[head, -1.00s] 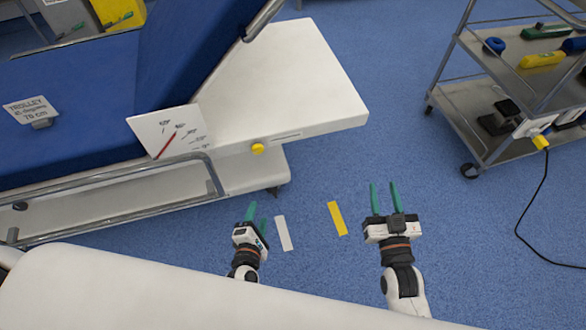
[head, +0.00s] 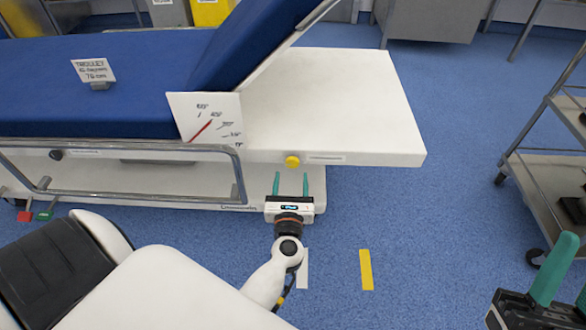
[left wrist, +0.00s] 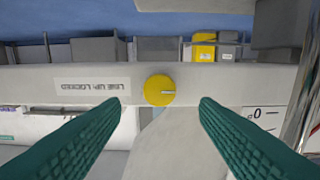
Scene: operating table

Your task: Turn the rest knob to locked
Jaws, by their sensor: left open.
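The yellow round rest knob (head: 292,161) sits on the front edge of the white bed section, left of a small label (head: 327,158). In the left wrist view the knob (left wrist: 160,90) has a pale line from its middle toward the right. The label (left wrist: 87,86) appears upside down there and reads "LINE UP: LOCKED"; the line points away from it. My left gripper (head: 291,178) is open just in front of the knob, its fingers either side and not gripping it. My right gripper (head: 572,275) is at the bottom right, partly cut off, fingers apart.
The blue backrest (head: 255,40) is raised, with a white angle plate (head: 190,104) and red pointer beside it. A metal rail (head: 120,146) runs along the bed's left front. A metal cart (head: 545,180) stands at the right. Floor between is clear, with yellow tape (head: 366,270).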

